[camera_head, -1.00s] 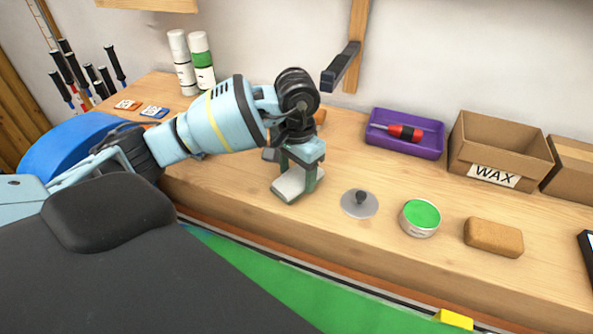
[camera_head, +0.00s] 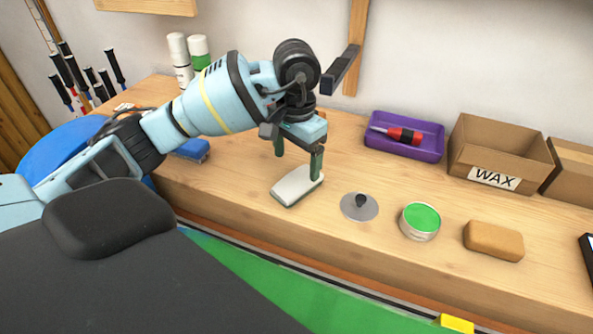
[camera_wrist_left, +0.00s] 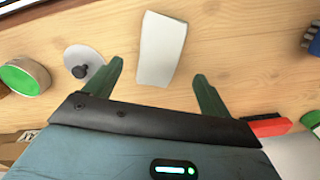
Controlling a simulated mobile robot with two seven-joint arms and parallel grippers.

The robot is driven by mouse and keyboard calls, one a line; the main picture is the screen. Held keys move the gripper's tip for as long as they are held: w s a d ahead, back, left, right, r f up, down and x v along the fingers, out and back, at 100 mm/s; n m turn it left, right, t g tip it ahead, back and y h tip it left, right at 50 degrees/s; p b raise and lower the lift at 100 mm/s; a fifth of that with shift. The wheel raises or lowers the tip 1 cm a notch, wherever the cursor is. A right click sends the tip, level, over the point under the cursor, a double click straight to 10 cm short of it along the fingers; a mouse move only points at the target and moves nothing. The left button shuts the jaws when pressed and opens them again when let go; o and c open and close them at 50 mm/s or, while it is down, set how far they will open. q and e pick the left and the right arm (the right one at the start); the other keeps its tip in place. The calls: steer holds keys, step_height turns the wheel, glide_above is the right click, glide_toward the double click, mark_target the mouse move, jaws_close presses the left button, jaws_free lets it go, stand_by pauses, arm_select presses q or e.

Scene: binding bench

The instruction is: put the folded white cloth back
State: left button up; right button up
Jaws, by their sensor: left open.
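The folded white cloth (camera_head: 297,184) lies flat on the wooden bench, left of the grey disc with a black knob. It has a darker greenish near edge in the head view. In the left wrist view the cloth (camera_wrist_left: 162,48) shows as a pale slab beyond the fingertips, between their lines. My left gripper (camera_head: 298,166) is open and empty, pointing down just above the cloth; its right finger overlaps the cloth's far right corner in the head view. The wrist view shows the two fingers (camera_wrist_left: 158,76) wide apart. My right gripper is not in view.
Right of the cloth are the grey knobbed disc (camera_head: 359,206), a green-topped tin (camera_head: 420,221) and a brown block (camera_head: 493,241). Behind stand a purple tray (camera_head: 433,153) holding a red-handled tool and the WAX box (camera_head: 507,145). A blue block (camera_head: 191,149) lies left, near my arm.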

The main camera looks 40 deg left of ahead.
mark_target(296, 181)
arm_select(q)
step_height(296, 181, up, 7)
steer(key=shift+f, duration=0.15)
